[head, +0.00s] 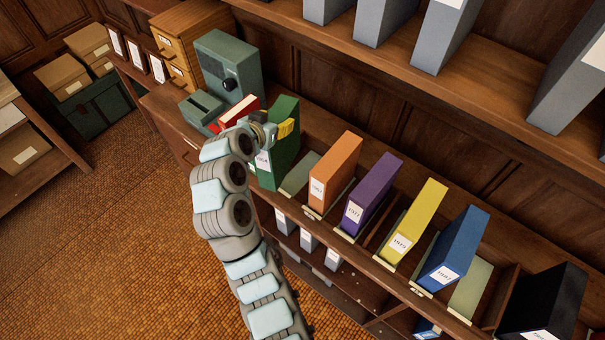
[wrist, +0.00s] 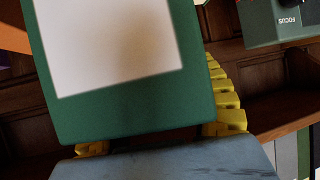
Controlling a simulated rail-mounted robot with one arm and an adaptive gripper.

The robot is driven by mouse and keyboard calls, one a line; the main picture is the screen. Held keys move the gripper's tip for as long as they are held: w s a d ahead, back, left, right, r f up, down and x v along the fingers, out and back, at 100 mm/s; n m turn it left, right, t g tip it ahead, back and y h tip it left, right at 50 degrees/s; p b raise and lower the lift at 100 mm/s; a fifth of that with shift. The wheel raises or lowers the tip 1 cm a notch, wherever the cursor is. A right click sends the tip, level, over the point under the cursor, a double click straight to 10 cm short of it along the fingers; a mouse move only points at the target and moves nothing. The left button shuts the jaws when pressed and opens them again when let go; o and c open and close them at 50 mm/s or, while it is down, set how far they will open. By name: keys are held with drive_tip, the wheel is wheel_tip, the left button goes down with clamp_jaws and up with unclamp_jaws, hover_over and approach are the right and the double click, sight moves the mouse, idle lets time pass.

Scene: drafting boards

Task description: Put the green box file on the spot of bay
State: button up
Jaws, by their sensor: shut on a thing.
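The green box file (head: 284,152) is upright in the head view, at the left end of the row of files. My gripper (head: 272,133) is shut on it, with a yellow finger showing against its side. In the wrist view, the green box file (wrist: 130,128) with its white label fills the middle, between the yellow fingers of my gripper (wrist: 160,135). I cannot tell whether its base touches the shelf. A pale green pad (head: 300,175) lies bare between it and the orange file. Another pale pad (head: 470,290) lies bare right of the blue file. The bay label is not readable.
Orange (head: 334,172), purple (head: 372,194), yellow (head: 416,222), blue (head: 456,248) and black (head: 543,305) files stand along the shelf. A red book (head: 240,110) and a grey-green device (head: 229,66) stand left of the green file. Grey files stand on the shelf above.

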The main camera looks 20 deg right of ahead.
drive_tip(key=d+r+m+g+h+b, duration=0.1)
drive_tip(key=d+m+g+h, duration=0.15)
drive_tip(key=d, duration=0.45)
wheel_tip(320, 180, down, 10)
drive_tip(key=p, duration=0.1)
drive_tip(key=shift+w+d+m+p, duration=0.3)
drive_tip(key=shift+w+m+p, duration=0.05)
drive_tip(key=shift+w, duration=0.05)
drive_tip(key=o, duration=1.2)
drive_tip(key=shift+f+y, duration=0.1)
drive_tip(key=shift+y, duration=0.15)
drive_tip(key=shift+a, duration=0.1)
